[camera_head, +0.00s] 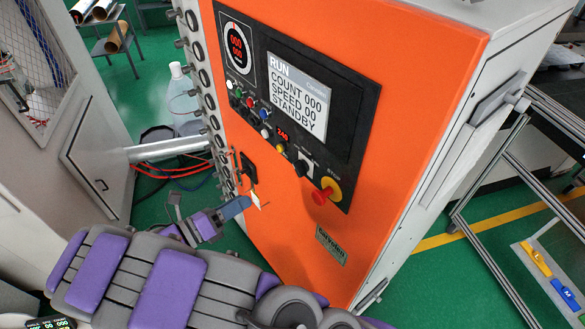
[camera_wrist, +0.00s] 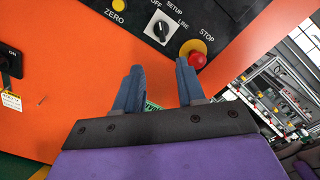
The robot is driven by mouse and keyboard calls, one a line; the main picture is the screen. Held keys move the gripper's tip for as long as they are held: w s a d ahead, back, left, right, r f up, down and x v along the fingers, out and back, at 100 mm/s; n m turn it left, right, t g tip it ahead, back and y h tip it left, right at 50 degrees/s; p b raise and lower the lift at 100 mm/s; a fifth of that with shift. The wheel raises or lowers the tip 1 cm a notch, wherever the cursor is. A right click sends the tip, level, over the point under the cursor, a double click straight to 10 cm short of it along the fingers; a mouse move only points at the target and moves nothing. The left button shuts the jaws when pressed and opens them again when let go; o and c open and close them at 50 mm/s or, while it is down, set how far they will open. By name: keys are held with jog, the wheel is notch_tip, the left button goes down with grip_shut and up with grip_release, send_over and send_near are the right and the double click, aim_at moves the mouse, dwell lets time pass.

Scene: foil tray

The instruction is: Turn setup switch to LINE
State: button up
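The setup switch (camera_wrist: 160,29) is a round rotary knob on the black control panel in the wrist view, with OFF, SETUP and LINE printed around its upper right side. Which label its pointer faces I cannot tell. In the head view the switch (camera_head: 302,168) is small, left of the red stop button (camera_head: 322,196). My gripper (camera_wrist: 159,66) is open and empty, its two blue fingers apart, below the switch in the wrist view and not touching it. In the head view my gripper (camera_head: 240,207) is low and left of the panel, near the orange front.
The red stop button on its yellow base (camera_wrist: 197,58) is close to my right finger in the picture. A yellow knob marked ZERO (camera_wrist: 118,5) is left of the switch. A black ON switch (camera_wrist: 10,62) with a tag is far left. The display (camera_head: 299,93) reads RUN, STANDBY.

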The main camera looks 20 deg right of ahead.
aim_at(296, 171)
jog(key=p+x, duration=0.1)
jog(key=x, duration=1.6)
jog(key=shift+s, duration=0.1)
grip_shut()
